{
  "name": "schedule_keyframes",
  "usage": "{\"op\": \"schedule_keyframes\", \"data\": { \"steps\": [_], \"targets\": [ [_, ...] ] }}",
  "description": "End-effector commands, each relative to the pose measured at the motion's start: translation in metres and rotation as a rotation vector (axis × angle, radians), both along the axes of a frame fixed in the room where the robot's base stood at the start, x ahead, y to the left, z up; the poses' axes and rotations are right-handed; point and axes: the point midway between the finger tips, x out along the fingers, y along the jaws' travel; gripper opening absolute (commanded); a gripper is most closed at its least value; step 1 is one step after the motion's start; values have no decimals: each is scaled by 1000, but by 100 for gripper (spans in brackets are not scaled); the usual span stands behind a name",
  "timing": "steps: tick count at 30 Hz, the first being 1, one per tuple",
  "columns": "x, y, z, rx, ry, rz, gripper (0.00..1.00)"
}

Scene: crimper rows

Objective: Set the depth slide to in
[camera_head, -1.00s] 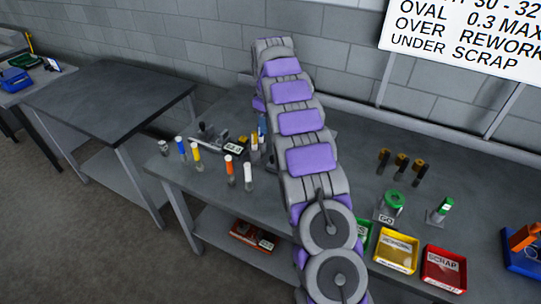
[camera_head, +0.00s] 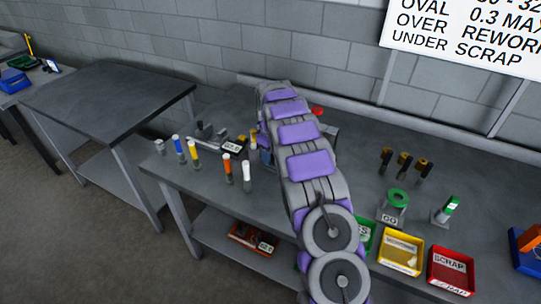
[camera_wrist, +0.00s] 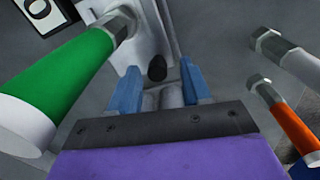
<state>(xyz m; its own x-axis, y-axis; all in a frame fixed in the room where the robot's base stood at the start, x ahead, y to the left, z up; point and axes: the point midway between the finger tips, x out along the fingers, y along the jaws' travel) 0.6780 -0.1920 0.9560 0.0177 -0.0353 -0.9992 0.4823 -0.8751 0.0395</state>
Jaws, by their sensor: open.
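In the wrist view, my gripper (camera_wrist: 160,70) is open, with one blue finger on each side of a small dark rounded knob (camera_wrist: 157,68). The knob sits at a pale grey metal fixture and may be the depth slide's knob; I cannot tell whether the fingers touch it. In the head view, my arm hides the gripper's fingertips and most of the fixture there. No in or out mark of the slide is readable.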

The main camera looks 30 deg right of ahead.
Motion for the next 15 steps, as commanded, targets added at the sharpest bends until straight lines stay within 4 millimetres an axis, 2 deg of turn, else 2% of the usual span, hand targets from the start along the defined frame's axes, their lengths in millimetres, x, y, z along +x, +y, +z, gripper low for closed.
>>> {"op": "schedule_keyframes", "data": {
  "steps": [9,15],
  "targets": [
    [0,1,-1,-1,0,0,47],
    [0,2,-1,-2,0,0,28]
  ]
}}
